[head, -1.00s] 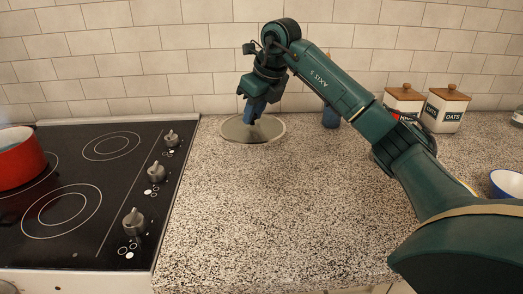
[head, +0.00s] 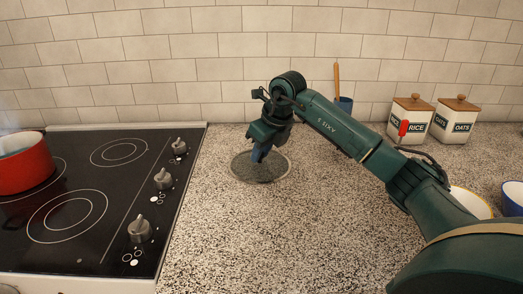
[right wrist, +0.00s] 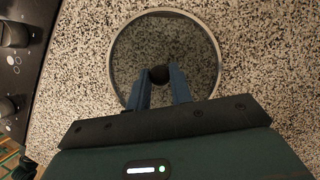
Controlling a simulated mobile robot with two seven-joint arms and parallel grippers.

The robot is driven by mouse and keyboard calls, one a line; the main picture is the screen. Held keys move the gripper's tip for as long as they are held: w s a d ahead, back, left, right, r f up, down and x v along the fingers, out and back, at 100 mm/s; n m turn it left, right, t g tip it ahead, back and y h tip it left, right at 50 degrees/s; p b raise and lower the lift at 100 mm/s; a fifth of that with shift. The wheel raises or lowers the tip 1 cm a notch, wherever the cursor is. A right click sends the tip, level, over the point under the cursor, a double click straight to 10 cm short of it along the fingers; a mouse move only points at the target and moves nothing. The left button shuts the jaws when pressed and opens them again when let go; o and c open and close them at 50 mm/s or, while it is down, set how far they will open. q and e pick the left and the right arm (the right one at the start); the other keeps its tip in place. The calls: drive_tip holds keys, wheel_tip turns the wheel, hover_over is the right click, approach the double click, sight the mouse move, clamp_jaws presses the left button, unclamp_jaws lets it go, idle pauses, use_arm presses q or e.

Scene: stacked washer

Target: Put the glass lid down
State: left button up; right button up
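The glass lid (head: 244,170) is a round, clear disc with a pale metal rim. It is level, at or just above the speckled counter (head: 300,230), to the right of the stove; whether it touches the counter I cannot tell. My right gripper (head: 260,154) points down over its middle. My left gripper is out of view.
The black stove (head: 100,215) with knobs and a red pot (head: 25,165) is at the left. White RICE (head: 411,122) and OATS (head: 455,122) canisters, a blue holder (head: 344,104) and bowls (head: 512,197) are behind or right of my arm. The front counter is clear.

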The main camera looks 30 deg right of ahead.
drive_tip(key=o, duration=0.4)
drive_tip(key=shift+o, duration=0.2)
drive_tip(key=shift+r, duration=0.1)
drive_tip(key=shift+r, duration=0.25)
drive_tip(key=v, duration=1.1)
drive_tip(key=shift+s+r+p, duration=0.2)
drive_tip(key=shift+r+p, duration=0.15)
